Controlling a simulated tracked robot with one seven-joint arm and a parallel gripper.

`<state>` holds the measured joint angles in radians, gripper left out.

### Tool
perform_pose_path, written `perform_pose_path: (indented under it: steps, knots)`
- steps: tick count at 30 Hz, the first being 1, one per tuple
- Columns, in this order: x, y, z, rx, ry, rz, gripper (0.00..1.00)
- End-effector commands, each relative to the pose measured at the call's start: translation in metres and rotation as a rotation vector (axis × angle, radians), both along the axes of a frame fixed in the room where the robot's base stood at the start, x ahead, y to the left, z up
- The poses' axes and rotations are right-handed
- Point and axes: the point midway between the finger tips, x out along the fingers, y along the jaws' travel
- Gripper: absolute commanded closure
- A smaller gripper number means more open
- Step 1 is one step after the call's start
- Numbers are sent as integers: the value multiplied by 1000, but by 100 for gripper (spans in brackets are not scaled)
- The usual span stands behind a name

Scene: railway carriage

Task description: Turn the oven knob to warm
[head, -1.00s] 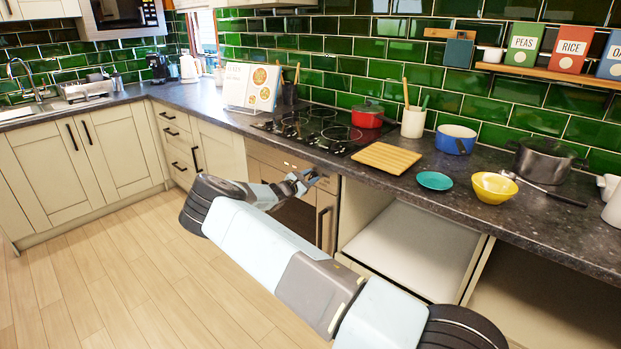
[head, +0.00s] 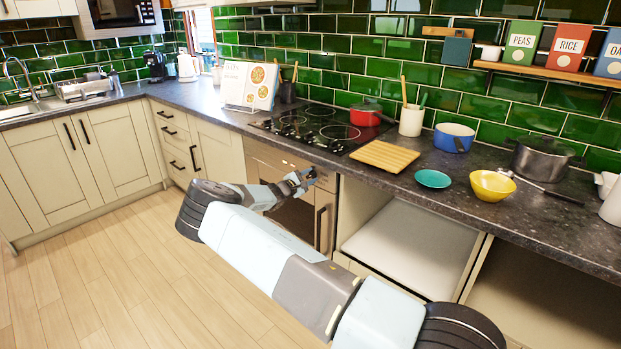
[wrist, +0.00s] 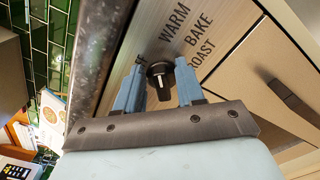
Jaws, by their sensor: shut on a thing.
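The oven (head: 262,158) is built in under the counter, and my gripper (head: 303,181) is at the right end of its control panel. In the wrist view my gripper (wrist: 160,70) has one finger on each side of the black oven knob (wrist: 160,74) and is shut on it. A white mark on the knob runs roughly up and down in that view; I cannot tell which end points. The labels WARM (wrist: 173,27), BAKE (wrist: 198,32) and ROAST (wrist: 202,56) show on the panel. Another label is mostly hidden behind the left finger. The knob is hidden in the head view.
The dark countertop edge (wrist: 95,60) runs close beside the gripper. Above the oven is a hob (head: 315,127) with a red pan (head: 368,117). An open cabinet (head: 410,245) is to the right. The wooden floor is clear.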

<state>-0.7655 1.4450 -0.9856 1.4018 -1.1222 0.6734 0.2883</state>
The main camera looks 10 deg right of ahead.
Motion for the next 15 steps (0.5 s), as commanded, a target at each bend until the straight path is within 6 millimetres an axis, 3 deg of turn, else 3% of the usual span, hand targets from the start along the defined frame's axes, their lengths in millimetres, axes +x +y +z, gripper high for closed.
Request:
perform_pose_path:
  steps: [4,5,6,15]
  knots:
    - [1,2,0,1,1,3,92]
    - [1,2,0,1,1,3,61]
    - [1,2,0,1,1,3,57]
    - [-1,3,0,0,2,2,57]
